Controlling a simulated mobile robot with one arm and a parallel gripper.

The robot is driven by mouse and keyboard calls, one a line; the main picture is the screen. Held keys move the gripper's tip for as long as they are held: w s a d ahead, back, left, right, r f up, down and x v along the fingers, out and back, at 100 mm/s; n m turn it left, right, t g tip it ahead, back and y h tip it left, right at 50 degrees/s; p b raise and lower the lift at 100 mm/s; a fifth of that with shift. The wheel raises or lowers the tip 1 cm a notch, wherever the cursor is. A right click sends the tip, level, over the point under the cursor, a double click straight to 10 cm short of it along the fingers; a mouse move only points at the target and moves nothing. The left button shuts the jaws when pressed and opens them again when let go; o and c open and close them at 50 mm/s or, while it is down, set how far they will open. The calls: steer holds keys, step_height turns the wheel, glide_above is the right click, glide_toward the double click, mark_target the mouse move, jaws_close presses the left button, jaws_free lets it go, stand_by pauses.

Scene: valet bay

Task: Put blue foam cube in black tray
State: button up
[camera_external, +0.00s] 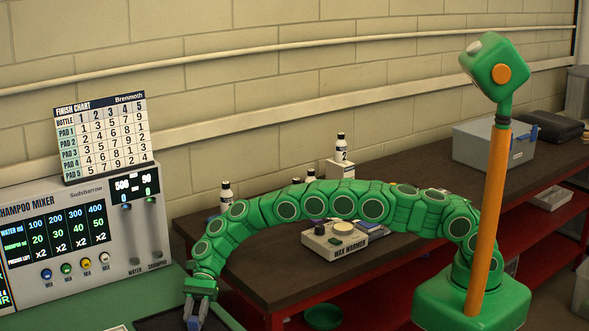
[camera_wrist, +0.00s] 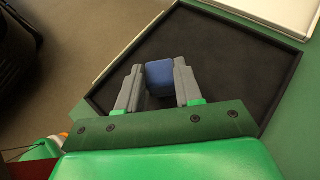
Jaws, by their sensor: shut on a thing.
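My gripper (camera_wrist: 158,85) is shut on the blue foam cube (camera_wrist: 159,74), which sits between its two grey fingers in the wrist view. The black tray (camera_wrist: 225,48) lies behind and below the cube in that view, and its bare floor shows around the fingers. I cannot tell whether the cube touches the tray floor. The tray is mostly cut off there, and the cube is hard to make out.
The shampoo mixer (camera_external: 80,235) with a finish chart (camera_external: 101,137) on top stands left of my gripper. A dark bench (camera_external: 270,255) along the wall holds bottles, a wax warmer (camera_external: 335,240) and a grey case (camera_external: 493,143). A green bowl (camera_external: 323,317) is low at the bottom.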

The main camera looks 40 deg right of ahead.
steer(key=shift+f, duration=0.15)
steer(key=o, duration=1.1)
steer(key=shift+w+d+r, duration=0.2)
steer(key=shift+r, duration=0.15)
steer(key=v, duration=1.1)
steer(key=shift+w+d+r, duration=0.1)
steer(key=shift+r, duration=0.1)
